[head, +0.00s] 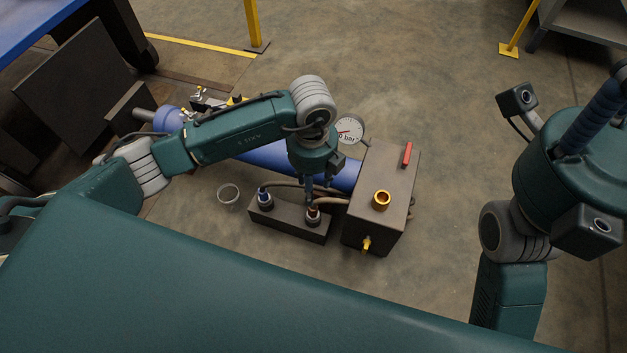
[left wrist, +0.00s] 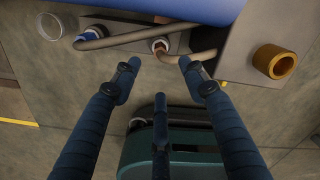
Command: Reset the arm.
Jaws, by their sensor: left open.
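My left arm reaches in from the left in the head view. Its gripper (head: 309,188) points down over the block with two hose fittings, in front of the blue cylinder. In the left wrist view the left gripper (left wrist: 160,72) has its dark blue fingers spread apart with nothing between them. The copper-coloured hose fitting (left wrist: 160,46) lies just beyond the fingertips; I cannot tell whether they touch anything. My right arm is folded up at the right edge of the head view. Part of a ribbed blue finger of my right gripper (head: 597,112) shows there; its tips are not clear.
The dark fitting block (head: 290,222) joins by hoses to a grey box (head: 385,190) with a brass ring (head: 381,200) and red handle (head: 407,155). A small cup (head: 228,195) is left. Floor right of the box is clear.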

